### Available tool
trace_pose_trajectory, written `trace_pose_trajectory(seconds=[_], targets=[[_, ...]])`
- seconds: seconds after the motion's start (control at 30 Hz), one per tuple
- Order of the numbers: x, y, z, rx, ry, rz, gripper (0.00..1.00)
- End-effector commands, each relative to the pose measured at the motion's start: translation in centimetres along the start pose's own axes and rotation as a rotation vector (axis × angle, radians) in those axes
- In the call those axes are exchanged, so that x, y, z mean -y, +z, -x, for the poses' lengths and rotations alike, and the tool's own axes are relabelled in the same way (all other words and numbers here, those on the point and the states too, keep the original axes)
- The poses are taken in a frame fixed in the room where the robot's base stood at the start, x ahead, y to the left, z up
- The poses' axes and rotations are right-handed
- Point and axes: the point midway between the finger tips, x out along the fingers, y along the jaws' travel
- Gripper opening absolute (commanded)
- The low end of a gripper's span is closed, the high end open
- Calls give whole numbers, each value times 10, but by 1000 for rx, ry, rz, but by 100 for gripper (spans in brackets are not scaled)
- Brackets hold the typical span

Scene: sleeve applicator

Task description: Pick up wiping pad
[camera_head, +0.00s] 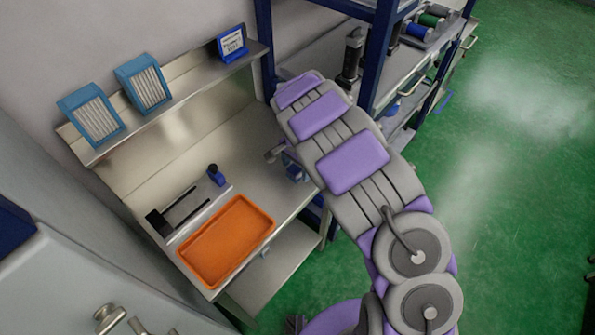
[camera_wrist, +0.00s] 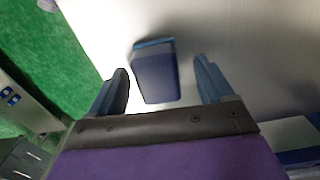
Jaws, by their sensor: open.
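A dark blue block with a lighter blue far edge, likely the wiping pad (camera_wrist: 155,75), lies on a shiny metal surface in the wrist view. My gripper (camera_wrist: 167,82) is open there, with one blue-grey finger on each side of the block. There are gaps between the block and both fingers, and nothing is held. How far the fingertips are above the surface is hard to tell. In the head view my arm reaches over the right end of the metal workbench (camera_head: 262,165).
An orange tray (camera_head: 227,240) and a black-handled device (camera_head: 185,208) occupy the bench's left part. A shelf (camera_head: 180,85) above holds two blue bins (camera_head: 143,84) and a blue-framed sign (camera_head: 232,44). A blue-framed rack (camera_head: 378,60) stands beyond my arm. Green floor (camera_head: 500,200) is open at right.

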Motion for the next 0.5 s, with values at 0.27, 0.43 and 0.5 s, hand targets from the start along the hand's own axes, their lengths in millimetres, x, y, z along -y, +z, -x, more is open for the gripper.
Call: trace_pose_trajectory(seconds=[0.27, 0.43, 0.5], targets=[[-5, -4, -12, 6, -5, -1, 81], [-6, -5, -11, 6, -6, -1, 70], [-4, -4, -12, 5, -5, -1, 64]])
